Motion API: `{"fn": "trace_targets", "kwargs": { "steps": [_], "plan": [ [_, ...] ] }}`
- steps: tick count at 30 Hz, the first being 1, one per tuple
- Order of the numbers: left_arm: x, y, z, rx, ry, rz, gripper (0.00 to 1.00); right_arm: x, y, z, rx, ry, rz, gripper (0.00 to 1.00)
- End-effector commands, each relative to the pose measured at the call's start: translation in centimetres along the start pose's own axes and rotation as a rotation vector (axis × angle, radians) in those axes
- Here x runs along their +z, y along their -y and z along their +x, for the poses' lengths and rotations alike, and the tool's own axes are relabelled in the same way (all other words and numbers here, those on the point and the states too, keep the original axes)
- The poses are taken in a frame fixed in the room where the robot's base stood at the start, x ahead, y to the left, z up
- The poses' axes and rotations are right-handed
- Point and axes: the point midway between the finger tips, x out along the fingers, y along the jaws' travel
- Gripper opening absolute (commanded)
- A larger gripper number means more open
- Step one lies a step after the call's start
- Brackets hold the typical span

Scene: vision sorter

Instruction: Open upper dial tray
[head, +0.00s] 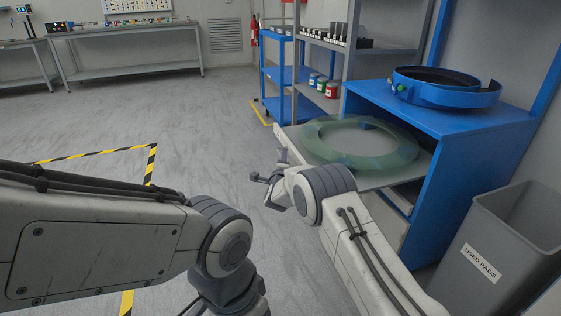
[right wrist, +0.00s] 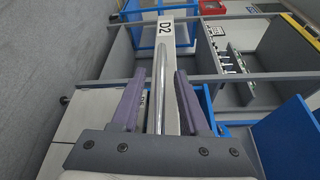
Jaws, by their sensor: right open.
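The upper dial tray (head: 423,163) sticks out from the blue cabinet (head: 440,125), holding a large greenish translucent ring (head: 330,151). In the right wrist view, a pale front panel (right wrist: 167,42) carries the label D2. A shiny metal bar handle (right wrist: 161,75) runs along it. My right gripper (right wrist: 166,78) is open, with its two purple-grey fingers on either side of the bar and a gap on at least the right side. In the head view my right gripper (head: 272,186) is beside the tray's front, small and partly hidden by its wrist. My left gripper is below the picture.
A blue ring-shaped device (head: 445,92) sits on the cabinet top. A grey bin (head: 490,240) labelled USED PADS stands at the right. A blue cart (head: 285,80) and grey shelving (head: 385,60) are behind. The floor left of the tray is open, with yellow-black tape (head: 100,153).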

Motion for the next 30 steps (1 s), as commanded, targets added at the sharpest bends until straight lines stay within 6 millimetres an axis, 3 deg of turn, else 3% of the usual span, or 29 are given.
{"fn": "trace_targets", "kwargs": {
  "steps": [4,7,8,30],
  "plan": [
    [0.00,0.00,-0.02,0.000,0.000,0.000,0.50,0.09,-0.02,-0.03,0.000,0.001,0.000,0.41],
    [0.00,0.00,-0.02,0.000,0.000,0.000,0.50,0.11,-0.02,-0.04,0.000,0.001,0.000,0.03],
    [0.00,0.00,-0.02,0.000,0.000,0.000,0.50,0.11,-0.03,-0.04,0.000,0.001,0.000,0.00],
    [0.00,0.00,-0.01,0.000,0.000,0.000,0.50,0.11,-0.08,-0.08,0.001,0.001,-0.001,0.00]
  ]
}}
